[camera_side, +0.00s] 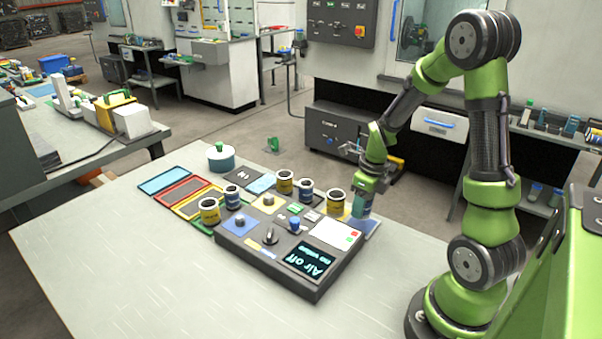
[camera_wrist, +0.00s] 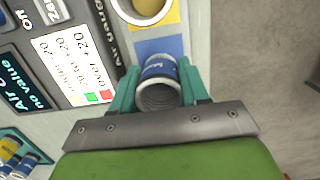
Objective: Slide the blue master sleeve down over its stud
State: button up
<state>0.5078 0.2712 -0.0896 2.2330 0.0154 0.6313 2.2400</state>
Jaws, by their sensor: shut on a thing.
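My gripper (camera_wrist: 158,92) has its teal fingers shut on a blue sleeve (camera_wrist: 160,68) with a pale label and a hollow ribbed bore. The sleeve is at a blue square (camera_wrist: 172,46) beside the console; whether it touches the square I cannot tell. In the side view my gripper (camera_side: 363,204) is at the console's right end, and its fingers hide most of the sleeve. The console (camera_side: 290,277) carries a short dark stud on a blue plate (camera_side: 230,226) at its left, and another on a yellow plate (camera_side: 261,209). Both studs look bare.
A yellow sleeve (camera_side: 336,203) stands just left of my gripper, with a blue one (camera_side: 306,191) and a yellow one (camera_side: 285,183) behind. Another yellow (camera_side: 209,212) and blue sleeve (camera_side: 232,198) stand left of the console. The front table (camera_side: 150,270) is clear.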

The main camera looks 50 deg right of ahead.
notch_tip(320, 180, up, 6)
jog(key=w+a+n, duration=0.1)
jog(key=w+a, duration=0.3)
jog(key=w+a+n, duration=0.2)
jog(key=w+a, duration=0.2)
jog(key=w, duration=0.1)
jog(key=w+a+n, duration=0.1)
jog(key=w+a, duration=0.3)
jog(key=w, duration=0.1)
jog(key=shift+w+r, duration=0.1)
notch_tip(320, 180, up, 2)
jog(key=r+n, duration=0.1)
jog(key=n, duration=0.1)
send_over(239, 216)
jog(key=shift+f+y, duration=0.25)
jog(key=shift+y, duration=0.05)
jog(key=shift+w+a+r, duration=0.1)
jog(key=shift+r, duration=0.15)
jog(key=shift+f, duration=3.9)
jog(key=shift+f, duration=0.2)
jog(key=o, duration=1.6)
